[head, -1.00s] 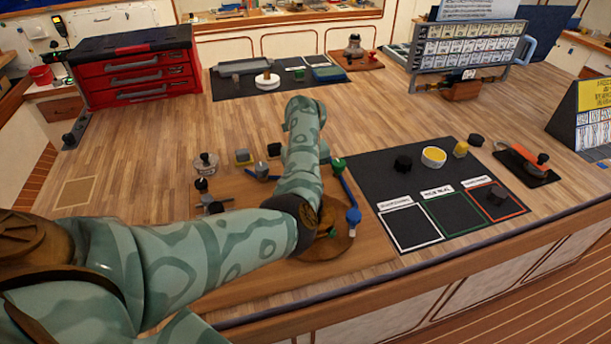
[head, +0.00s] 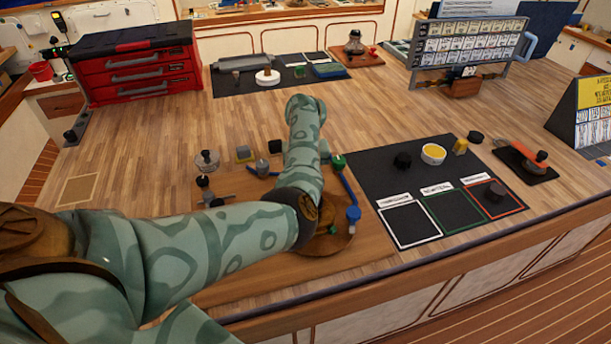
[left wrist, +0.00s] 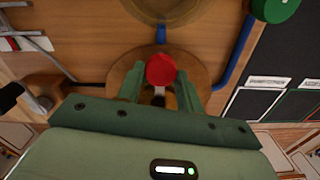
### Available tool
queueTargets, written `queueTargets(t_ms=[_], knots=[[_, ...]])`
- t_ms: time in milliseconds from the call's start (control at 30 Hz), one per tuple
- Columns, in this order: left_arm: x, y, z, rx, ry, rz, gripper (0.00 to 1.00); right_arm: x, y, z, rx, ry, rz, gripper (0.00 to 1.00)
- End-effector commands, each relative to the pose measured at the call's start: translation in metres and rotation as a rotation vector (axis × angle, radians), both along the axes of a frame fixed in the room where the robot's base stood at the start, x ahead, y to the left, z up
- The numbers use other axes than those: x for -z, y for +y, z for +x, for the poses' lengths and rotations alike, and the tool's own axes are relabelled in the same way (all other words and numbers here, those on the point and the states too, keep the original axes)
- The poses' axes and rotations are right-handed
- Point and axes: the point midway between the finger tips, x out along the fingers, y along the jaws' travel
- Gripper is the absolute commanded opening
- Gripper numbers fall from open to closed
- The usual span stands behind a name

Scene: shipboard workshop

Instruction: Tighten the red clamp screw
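The red clamp screw (left wrist: 160,70) shows in the left wrist view as a round red knob over a brown round base (left wrist: 205,84). My left gripper (left wrist: 160,80) points down at it, with one green finger on each side of the knob. The fingertips are very close to the knob's sides; I cannot tell whether they touch it. In the head view my left arm hides the red screw and most of the gripper. The round wooden base (head: 335,243) shows partly there, beside a blue bent pipe (head: 349,190). My right gripper is not in view.
A green knob (head: 337,160) stands at the pipe's far end. Several small fittings, including a clear-topped jar (head: 206,161), stand left of my arm. A dark mat (head: 375,168) with marked squares lies to the right.

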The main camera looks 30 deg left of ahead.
Motion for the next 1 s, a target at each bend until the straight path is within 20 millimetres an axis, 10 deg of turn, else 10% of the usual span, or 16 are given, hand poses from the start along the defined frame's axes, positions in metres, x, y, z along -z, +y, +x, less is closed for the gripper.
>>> queueTargets(t_ms=[467,1000], knots=[[-0.012,0.0,0.001,-0.002,-0.002,-0.001,0.55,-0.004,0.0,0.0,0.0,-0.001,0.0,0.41],[-0.142,0.0,0.001,-0.002,-0.004,0.0,0.55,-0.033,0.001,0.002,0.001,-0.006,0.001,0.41]])
